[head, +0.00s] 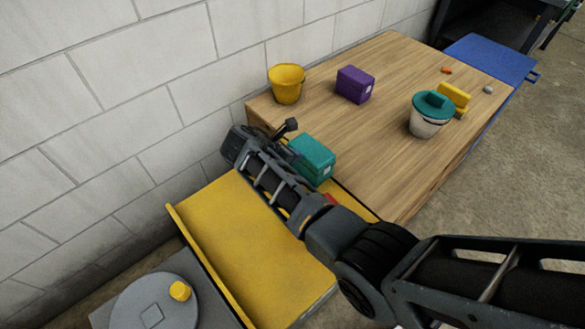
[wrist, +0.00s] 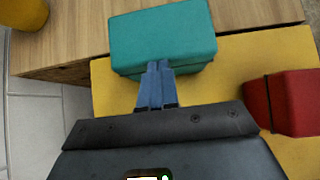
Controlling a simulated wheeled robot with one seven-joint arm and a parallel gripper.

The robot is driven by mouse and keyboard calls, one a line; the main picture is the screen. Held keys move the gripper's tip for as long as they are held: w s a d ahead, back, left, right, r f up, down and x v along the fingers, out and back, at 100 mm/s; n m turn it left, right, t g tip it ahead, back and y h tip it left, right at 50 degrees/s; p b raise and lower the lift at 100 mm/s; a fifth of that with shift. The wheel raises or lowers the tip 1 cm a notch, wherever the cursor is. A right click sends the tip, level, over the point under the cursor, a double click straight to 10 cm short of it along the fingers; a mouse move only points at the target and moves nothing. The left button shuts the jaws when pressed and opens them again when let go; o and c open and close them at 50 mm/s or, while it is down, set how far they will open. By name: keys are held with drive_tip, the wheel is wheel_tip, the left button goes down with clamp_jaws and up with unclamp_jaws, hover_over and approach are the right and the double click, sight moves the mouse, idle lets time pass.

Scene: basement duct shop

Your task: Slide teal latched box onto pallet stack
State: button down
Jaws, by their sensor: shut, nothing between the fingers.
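The teal box (head: 316,156) sits where the yellow surface (head: 240,235) meets the wooden-topped surface (head: 400,100), which may be the pallet stack. In the wrist view the teal box (wrist: 165,35) lies ahead of my gripper (wrist: 158,66), partly over the wood edge. My gripper's fingers are shut and empty, with their tips at the near side of the box; I cannot tell if they touch. The arm hides the fingers and part of the box's near side in the head view. No latch is clear.
A red box (wrist: 295,101) is on the yellow surface right of my gripper. On the wood stand a yellow bucket (head: 286,84), a purple box (head: 355,84), a teal-lidded white bucket (head: 429,122) and a yellow block (head: 455,96). Wood beyond the teal box is clear.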

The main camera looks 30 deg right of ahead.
drive_tip(key=w+d, duration=0.1)
drive_tip(key=d, duration=0.7)
drive_tip(key=w+d, duration=0.2)
drive_tip(key=d, duration=0.7)
drive_tip(key=shift+w, duration=0.25)
drive_tip(key=p+v, duration=0.1)
drive_tip(key=v, duration=0.3)
drive_tip(key=a+f+p+v, duration=0.1)
drive_tip(key=v, duration=0.3)
drive_tip(key=a+f+p+v, duration=0.1)
drive_tip(key=v, duration=0.3)
drive_tip(key=shift+s+a+r, duration=0.2)
drive_tip(key=shift+r, duration=0.1)
